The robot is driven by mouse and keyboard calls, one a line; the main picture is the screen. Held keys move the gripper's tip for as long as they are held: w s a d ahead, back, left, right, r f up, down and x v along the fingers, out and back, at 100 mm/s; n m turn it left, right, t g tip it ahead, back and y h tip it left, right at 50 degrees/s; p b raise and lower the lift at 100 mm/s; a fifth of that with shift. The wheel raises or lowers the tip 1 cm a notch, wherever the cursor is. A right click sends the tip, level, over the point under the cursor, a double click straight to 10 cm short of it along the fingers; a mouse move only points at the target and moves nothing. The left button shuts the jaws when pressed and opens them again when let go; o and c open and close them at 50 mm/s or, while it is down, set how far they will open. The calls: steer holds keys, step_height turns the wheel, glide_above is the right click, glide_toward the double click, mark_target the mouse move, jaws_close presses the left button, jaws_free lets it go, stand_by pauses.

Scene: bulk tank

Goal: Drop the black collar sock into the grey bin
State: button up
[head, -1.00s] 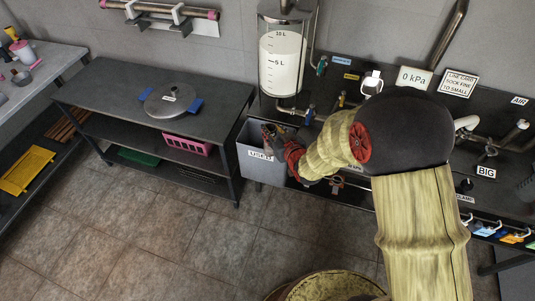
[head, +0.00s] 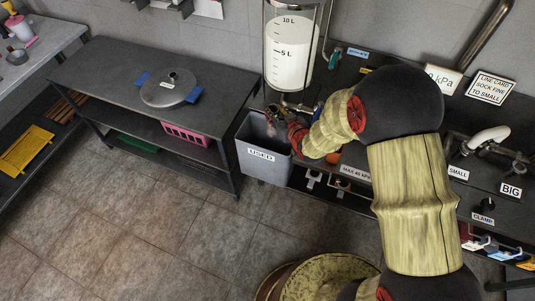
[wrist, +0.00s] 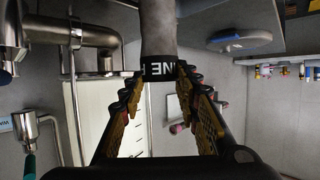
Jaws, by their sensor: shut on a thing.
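The grey bin (head: 262,170), with a "USED" label on its front, stands on the floor between the dark table and the counter. My gripper (head: 273,114) is at the bin's open top. In the wrist view my gripper (wrist: 160,78) is shut on the sock (wrist: 158,28), a grey sleeve with a black collar (wrist: 157,68). The collar carries white letters, upside down and partly covered, that seem to read "FINE". The fingers grip it at the collar, and the grey part hangs away from them. In the head view the sock is too small to make out clearly.
A dark table (head: 110,77) with a round metal lid (head: 168,88) is left of the bin. The counter (head: 405,180) with pipes and valves is to the right. A milk jar (head: 291,50) is mounted above and behind the bin.

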step_height(320, 180, down, 4)
steer(key=shift+f+b, duration=0.1)
steer(key=shift+b, duration=0.85)
steer(key=o, duration=1.2)
steer(key=shift+s, duration=0.1)
steer(key=v, duration=1.2)
